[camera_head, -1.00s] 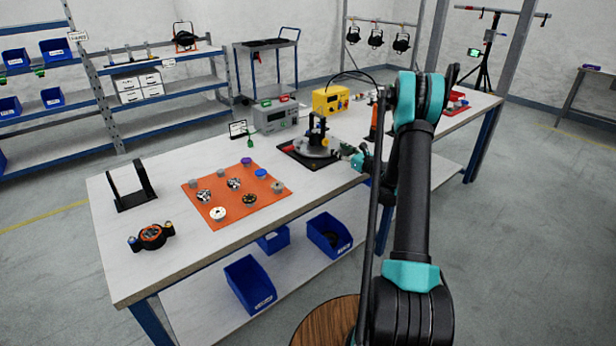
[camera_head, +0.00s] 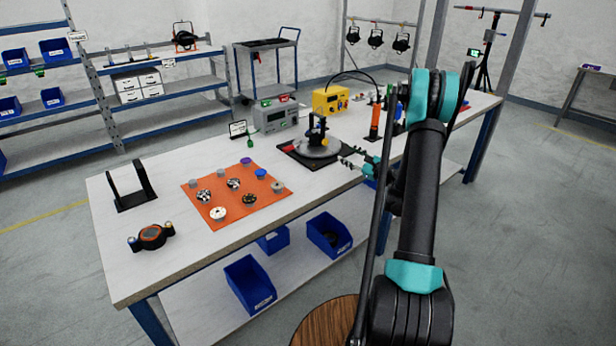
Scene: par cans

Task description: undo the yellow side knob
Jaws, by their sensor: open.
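A black upright fixture (camera_head: 316,132) stands on a round grey plate (camera_head: 318,151) over a dark square base on the bench. A small yellow spot (camera_head: 323,123) shows near its top and looks like the yellow side knob; it is too small to make out its shape. My gripper (camera_head: 344,156) is open, just right of the round plate, with its fingers pointing left toward it. It is lower in the picture than the yellow spot and apart from it. Nothing shows between the fingers.
An orange mat (camera_head: 237,222) with several small round parts lies left of the fixture. A black bracket (camera_head: 131,187) and a ring-shaped part (camera_head: 151,237) sit at the left end.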

